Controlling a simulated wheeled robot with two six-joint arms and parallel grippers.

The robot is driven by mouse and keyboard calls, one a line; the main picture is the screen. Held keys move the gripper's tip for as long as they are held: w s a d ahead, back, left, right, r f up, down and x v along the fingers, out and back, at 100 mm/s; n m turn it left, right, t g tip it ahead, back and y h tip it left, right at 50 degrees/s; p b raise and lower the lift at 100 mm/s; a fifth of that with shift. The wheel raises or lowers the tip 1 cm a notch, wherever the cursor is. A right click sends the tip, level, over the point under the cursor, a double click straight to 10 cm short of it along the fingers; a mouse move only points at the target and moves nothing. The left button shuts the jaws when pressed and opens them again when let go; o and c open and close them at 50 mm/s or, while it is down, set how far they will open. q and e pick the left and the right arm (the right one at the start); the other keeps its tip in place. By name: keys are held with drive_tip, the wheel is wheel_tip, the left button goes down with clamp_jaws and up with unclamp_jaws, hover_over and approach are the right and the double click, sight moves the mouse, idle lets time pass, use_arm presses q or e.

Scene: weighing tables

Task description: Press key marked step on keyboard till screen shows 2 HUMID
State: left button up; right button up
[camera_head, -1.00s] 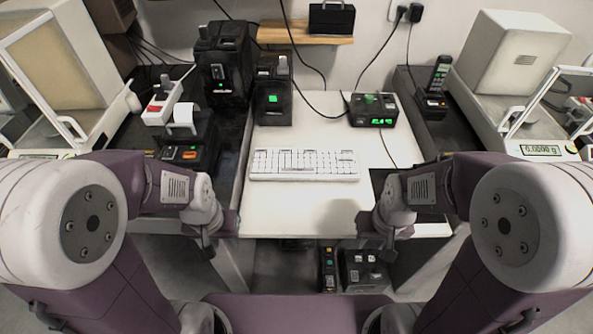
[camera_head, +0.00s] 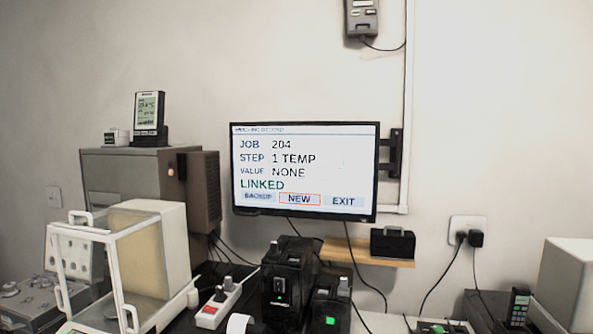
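The wall screen (camera_head: 304,171) is in the middle of the head view. It reads JOB 204, STEP 1 TEMP, VALUE NONE and LINKED in green. Along its bottom are BACKUP, NEW and EXIT, with an orange-red outline around NEW. The keyboard is below the view now. Neither of my grippers is in the current view.
A glass-doored balance (camera_head: 122,265) stands at the left. A power strip (camera_head: 219,302), a black device (camera_head: 289,283) and a smaller one with a green light (camera_head: 331,303) stand under the screen. A wooden shelf (camera_head: 365,254) holds a black box (camera_head: 392,244).

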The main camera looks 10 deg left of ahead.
use_arm(q)
drive_tip(key=shift+c, duration=0.3)
clamp_jaws()
idle(1.8)
